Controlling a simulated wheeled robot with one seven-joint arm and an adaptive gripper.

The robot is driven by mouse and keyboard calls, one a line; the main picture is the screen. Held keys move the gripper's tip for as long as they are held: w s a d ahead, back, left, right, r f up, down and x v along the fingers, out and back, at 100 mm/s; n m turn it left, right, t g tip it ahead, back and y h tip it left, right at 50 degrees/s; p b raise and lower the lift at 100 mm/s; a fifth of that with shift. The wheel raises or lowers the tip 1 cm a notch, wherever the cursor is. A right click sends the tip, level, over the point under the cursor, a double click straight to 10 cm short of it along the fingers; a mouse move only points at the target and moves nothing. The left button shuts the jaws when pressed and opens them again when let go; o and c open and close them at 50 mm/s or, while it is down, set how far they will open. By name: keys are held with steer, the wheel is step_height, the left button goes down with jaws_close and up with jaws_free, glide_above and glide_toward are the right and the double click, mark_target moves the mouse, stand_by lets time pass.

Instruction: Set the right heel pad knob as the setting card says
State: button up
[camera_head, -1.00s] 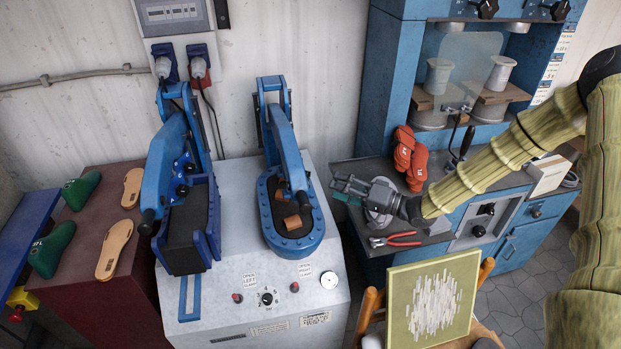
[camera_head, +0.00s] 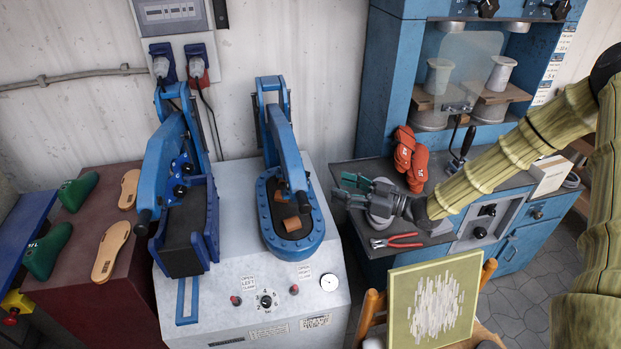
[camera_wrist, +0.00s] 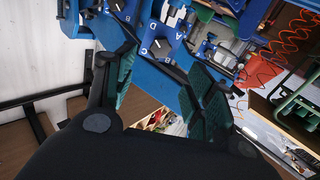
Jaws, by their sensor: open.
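My gripper (camera_head: 352,190) is open and empty above the dark bench top beside the blue cabinet, pointing left. In the wrist view its two green-padded fingers (camera_wrist: 160,82) stand apart with nothing between them. Two black knobs, left (camera_head: 486,8) and right (camera_head: 558,9), sit at the cabinet's top, cut by the frame edge. I cannot tell which knob in view is the heel pad's. A strip of white labels (camera_head: 549,72) runs down the cabinet's right side, too small to read. The wrist view shows a dial knob (camera_wrist: 160,47) on a blue panel with letters around it.
Red gloves (camera_head: 411,158) and red pliers (camera_head: 397,241) are near my gripper on the bench. A grey machine (camera_head: 225,290) with two blue clamps and a numbered dial (camera_head: 266,299) stands left. A gap separates it from the bench.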

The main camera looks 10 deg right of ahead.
mark_target(308, 177)
steer(key=shift+p+x, duration=2.15)
steer(key=shift+x, duration=3.25)
steer(key=shift+c, duration=0.4)
steer(key=shift+f, duration=0.1)
steer(key=c, duration=0.9)
